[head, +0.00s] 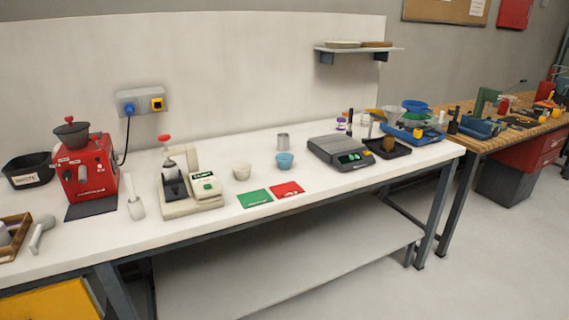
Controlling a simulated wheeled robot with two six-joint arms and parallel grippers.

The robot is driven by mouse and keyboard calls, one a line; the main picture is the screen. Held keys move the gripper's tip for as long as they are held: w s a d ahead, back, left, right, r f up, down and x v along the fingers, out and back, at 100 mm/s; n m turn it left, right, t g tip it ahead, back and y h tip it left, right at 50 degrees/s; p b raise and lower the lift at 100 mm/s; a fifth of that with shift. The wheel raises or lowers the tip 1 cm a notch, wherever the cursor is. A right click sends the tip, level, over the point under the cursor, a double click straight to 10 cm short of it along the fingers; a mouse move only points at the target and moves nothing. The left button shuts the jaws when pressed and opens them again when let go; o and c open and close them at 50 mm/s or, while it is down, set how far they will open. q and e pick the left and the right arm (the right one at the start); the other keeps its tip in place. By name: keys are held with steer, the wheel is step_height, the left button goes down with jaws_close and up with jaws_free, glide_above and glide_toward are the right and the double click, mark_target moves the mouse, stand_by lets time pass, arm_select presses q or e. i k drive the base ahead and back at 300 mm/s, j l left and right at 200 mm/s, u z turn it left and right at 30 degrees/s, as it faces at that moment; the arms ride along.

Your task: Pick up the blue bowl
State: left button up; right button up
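A small light-blue bowl (285,162) stands upright on the white bench (110,242), behind the red card and left of the grey digital scale. A darker blue dish (414,106) sits on a balance with a blue base (413,132) at the bench's right end. A small cream bowl (241,173) stands to the left of the light-blue bowl. Neither of my grippers is in view.
A green card (254,199) and a red card (287,190) lie near the bench's front edge. The grey scale (343,153) is to the right, a metal cup (283,141) behind. A cream machine (187,186) and red grinder (86,173) stand left.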

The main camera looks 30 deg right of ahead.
mark_target(285, 162)
steer(key=i+l, duration=0.1)
steer(key=l, duration=0.4)
steer(key=i+l, duration=0.1)
steer(key=l, duration=0.95)
steer(key=i+l, duration=0.15)
steer(key=l, duration=0.35)
